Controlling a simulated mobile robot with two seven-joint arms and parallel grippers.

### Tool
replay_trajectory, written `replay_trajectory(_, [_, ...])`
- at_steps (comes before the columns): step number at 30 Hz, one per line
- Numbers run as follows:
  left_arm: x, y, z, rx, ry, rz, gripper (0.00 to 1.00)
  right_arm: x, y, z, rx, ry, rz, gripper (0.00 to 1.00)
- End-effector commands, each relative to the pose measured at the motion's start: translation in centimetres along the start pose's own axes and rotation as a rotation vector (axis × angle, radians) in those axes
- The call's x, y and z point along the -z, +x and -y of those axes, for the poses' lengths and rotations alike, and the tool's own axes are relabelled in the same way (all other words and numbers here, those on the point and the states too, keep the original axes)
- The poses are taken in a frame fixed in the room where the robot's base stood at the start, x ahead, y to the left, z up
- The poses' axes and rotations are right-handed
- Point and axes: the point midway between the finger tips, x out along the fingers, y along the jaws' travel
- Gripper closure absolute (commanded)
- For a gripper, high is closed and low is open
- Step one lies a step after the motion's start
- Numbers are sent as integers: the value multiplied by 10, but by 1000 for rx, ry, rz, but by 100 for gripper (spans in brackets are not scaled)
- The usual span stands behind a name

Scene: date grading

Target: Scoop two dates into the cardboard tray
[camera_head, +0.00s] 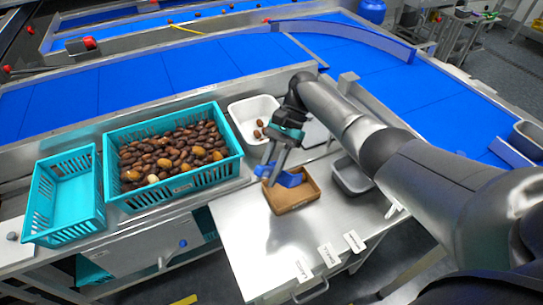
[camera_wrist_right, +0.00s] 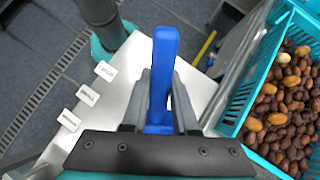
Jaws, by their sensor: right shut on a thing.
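My right gripper (camera_head: 270,170) is shut on a blue scoop (camera_head: 289,180), low over the cardboard tray (camera_head: 296,205). I cannot tell whether the scoop touches the tray. In the right wrist view the scoop's blue handle (camera_wrist_right: 164,75) stands between the fingers (camera_wrist_right: 160,110). No date shows in the scoop or the tray, though the scoop and gripper hide part of the tray. Many brown dates (camera_head: 170,152) fill a teal crate (camera_head: 176,187); they also show in the right wrist view (camera_wrist_right: 290,105). My left gripper is not in view.
A white bin (camera_head: 240,112) holds a few dates behind the tray. An empty teal crate (camera_head: 68,190) stands at the left. A grey metal pan (camera_head: 352,180) is right of the tray. Several white labels (camera_head: 328,254) lie near the table's front edge. Blue conveyors (camera_head: 150,72) run behind.

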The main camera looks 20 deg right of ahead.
Motion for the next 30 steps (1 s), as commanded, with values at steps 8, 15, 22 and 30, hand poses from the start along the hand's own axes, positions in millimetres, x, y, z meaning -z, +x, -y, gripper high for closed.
replay_trajectory(8, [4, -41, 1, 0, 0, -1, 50, -7, 25, -2, -7, -3, -190, 100])
replay_trajectory(15, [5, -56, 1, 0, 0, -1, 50, -8, 61, -1, -6, -7, -411, 100])
replay_trajectory(22, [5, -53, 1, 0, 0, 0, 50, -10, 90, 0, 1, -9, -605, 100])
replay_trajectory(30, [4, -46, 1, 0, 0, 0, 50, -10, 104, 0, 0, -3, -707, 100])
